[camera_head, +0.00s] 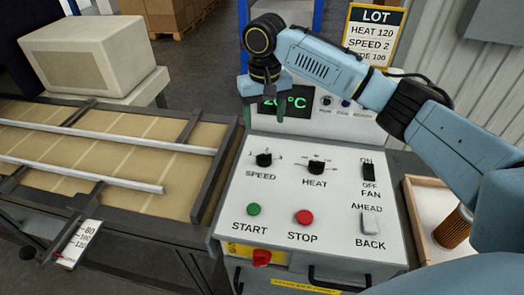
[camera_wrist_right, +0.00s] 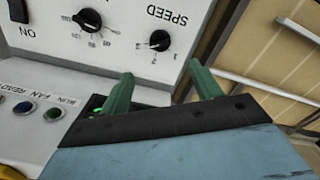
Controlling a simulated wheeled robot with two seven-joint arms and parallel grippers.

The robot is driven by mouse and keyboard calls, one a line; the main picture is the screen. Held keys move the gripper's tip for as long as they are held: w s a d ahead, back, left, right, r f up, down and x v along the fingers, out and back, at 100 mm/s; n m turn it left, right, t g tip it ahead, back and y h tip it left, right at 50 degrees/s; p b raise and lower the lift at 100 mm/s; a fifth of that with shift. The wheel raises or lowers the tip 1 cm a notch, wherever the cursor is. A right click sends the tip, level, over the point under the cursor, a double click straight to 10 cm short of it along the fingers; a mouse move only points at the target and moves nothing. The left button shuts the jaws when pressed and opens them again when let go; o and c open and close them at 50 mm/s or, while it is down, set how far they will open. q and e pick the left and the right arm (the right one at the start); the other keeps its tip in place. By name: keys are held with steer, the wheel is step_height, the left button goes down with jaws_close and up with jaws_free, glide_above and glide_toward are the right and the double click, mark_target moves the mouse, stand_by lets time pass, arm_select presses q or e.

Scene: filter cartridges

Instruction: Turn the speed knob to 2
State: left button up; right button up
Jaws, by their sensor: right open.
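The speed knob (camera_head: 264,160) is a small black dial at the upper left of the white control panel, above the word SPEED. It also shows in the right wrist view (camera_wrist_right: 160,40), just beyond my fingertips. My left gripper is out of view.
The heat knob (camera_head: 316,168) is right of the speed knob. Nearby are a green START button (camera_head: 254,210), red STOP button (camera_head: 304,217) and fan switch (camera_head: 369,172). A LOT sign (camera_head: 374,36) reads SPEED 2. A conveyor (camera_head: 190,190) runs left; a tray (camera_head: 418,205) holds a cartridge.

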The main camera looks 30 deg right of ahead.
mark_target(264, 154)
step_height(264, 154, down, 11)
steer(key=shift+s+f+b, duration=0.1)
steer(key=shift+b, duration=0.3)
steer(key=shift+f, duration=0.5)
